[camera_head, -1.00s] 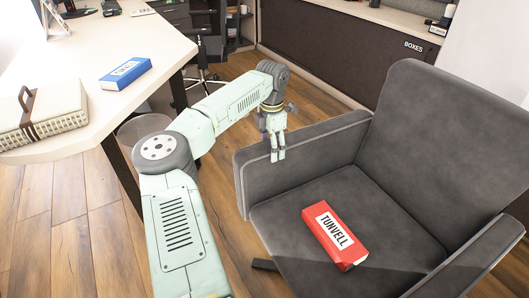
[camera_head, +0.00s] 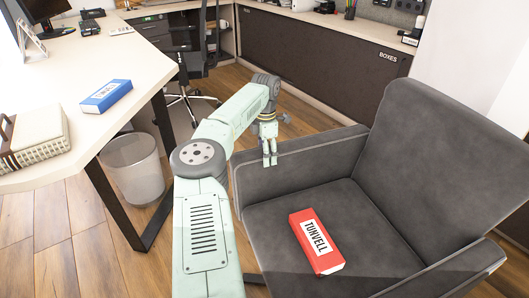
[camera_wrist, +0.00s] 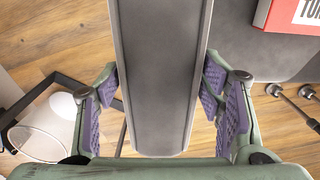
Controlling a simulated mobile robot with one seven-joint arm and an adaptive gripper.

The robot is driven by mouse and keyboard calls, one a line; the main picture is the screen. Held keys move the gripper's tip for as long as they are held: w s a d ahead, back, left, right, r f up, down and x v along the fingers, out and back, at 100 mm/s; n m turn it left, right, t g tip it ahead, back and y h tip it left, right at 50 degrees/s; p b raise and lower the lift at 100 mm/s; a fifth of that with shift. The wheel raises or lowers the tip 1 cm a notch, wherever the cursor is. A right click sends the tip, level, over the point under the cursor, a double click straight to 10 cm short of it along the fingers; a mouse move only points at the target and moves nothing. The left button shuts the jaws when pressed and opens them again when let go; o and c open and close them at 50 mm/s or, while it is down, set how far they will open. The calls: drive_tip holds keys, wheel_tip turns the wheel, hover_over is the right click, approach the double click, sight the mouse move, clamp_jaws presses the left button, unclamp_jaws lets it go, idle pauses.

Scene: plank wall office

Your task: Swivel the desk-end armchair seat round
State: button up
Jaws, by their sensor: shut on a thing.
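The dark grey armchair (camera_head: 420,160) stands at the right in the head view, its seat facing toward the lower left. A red box labelled TUNVELL (camera_head: 317,242) lies on its seat. My gripper (camera_head: 269,153) reaches down over the near-desk armrest (camera_head: 310,158), close to its front end. In the wrist view the armrest (camera_wrist: 163,70) runs between the purple-padded fingers of my gripper (camera_wrist: 163,88), which is shut on it. A corner of the red box (camera_wrist: 288,14) shows at the upper right. The chair's base is mostly hidden.
The desk (camera_head: 60,110) at the left bears a blue box (camera_head: 106,96) and a woven case (camera_head: 35,138). A wastebasket (camera_head: 133,168) stands beneath its edge. An office chair (camera_head: 188,55) and low cabinets (camera_head: 310,50) are behind. Wooden floor shows between.

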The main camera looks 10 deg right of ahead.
drive_tip(key=o, duration=1.7)
drive_tip(key=shift+r, duration=0.1)
wheel_tip(320, 180, up, 12)
